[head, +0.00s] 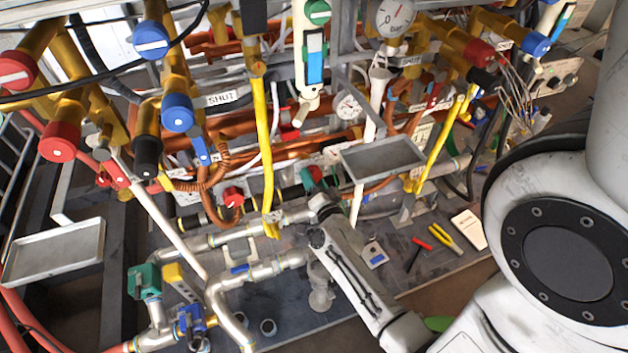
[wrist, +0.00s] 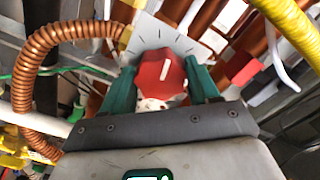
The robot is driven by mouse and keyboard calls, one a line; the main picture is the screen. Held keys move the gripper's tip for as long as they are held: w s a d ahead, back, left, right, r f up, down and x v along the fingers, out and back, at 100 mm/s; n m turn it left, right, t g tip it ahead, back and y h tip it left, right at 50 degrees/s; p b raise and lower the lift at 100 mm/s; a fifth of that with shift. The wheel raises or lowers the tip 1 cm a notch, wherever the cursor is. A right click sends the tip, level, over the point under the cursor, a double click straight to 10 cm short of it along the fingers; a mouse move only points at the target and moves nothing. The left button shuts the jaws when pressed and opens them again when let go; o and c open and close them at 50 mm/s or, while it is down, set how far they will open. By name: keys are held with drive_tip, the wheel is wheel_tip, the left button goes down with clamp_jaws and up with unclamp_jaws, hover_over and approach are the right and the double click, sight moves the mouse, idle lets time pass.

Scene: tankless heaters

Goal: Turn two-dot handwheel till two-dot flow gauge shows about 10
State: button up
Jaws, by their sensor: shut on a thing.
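A red handwheel (wrist: 160,72) with a white pointer line sits in front of a pale plate with dark tick marks (wrist: 185,38) in the wrist view. My gripper (wrist: 160,88) has its teal fingers shut on opposite sides of this wheel. In the head view my gripper (head: 314,179) is among the pipes, with a bit of red between its fingers. No two-dot mark is legible on the wheel. A clear-fronted tube gauge with blue in it (head: 313,55) hangs upright above my gripper. Another tube gauge (head: 563,20) is at the top right. Neither tube's reading nor dots are legible.
A grey tray (head: 383,157) stands close to the right of my gripper. A yellow pipe (head: 264,140) runs down on its left. A round bar gauge (head: 395,17) is above. Red and yellow-handled tools (head: 440,236) lie on the floor panel. A copper corrugated hose (wrist: 28,70) is beside the wheel.

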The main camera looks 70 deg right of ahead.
drive_tip(key=shift+m, duration=0.5)
drive_tip(key=o, duration=1.1)
drive_tip(key=shift+c, duration=0.2)
drive_tip(key=v, duration=1)
drive_tip(key=shift+s+a, duration=0.3)
